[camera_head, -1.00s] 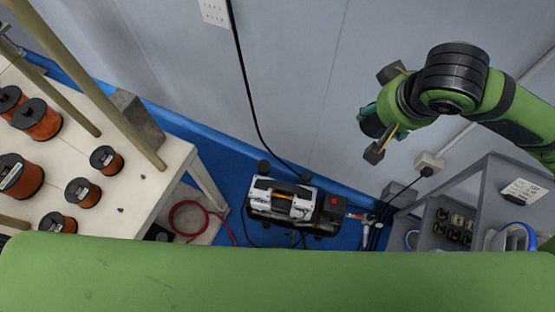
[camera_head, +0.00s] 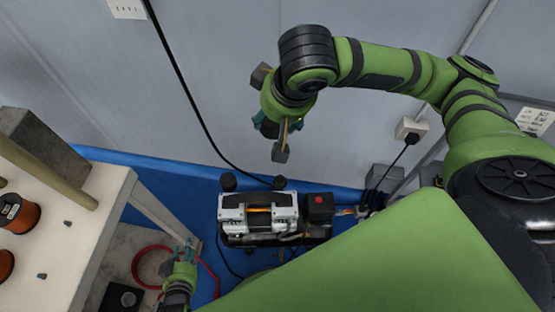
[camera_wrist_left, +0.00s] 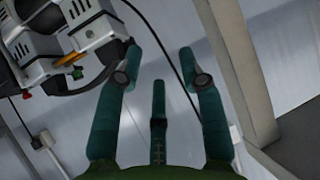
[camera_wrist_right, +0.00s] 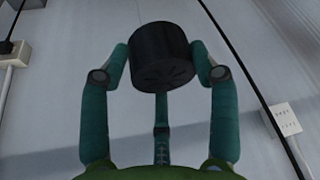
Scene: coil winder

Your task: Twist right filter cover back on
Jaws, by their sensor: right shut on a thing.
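The black round filter cover (camera_wrist_right: 163,55) is between the fingers of my right gripper (camera_wrist_right: 168,75), shut on it, in the right wrist view. In the head view my right gripper (camera_head: 278,127) is above the compressor (camera_head: 258,214), against the grey wall; the cover is hidden there. My left gripper (camera_head: 184,249) is low, left of the compressor. The left wrist view shows my left gripper (camera_wrist_left: 162,70) open and empty, with the compressor (camera_wrist_left: 62,40) at upper left.
A white table (camera_head: 70,215) with copper spools (camera_head: 18,212) stands at the left. A black cable (camera_head: 180,80) hangs down the wall. A wall socket (camera_head: 411,129) is at the right.

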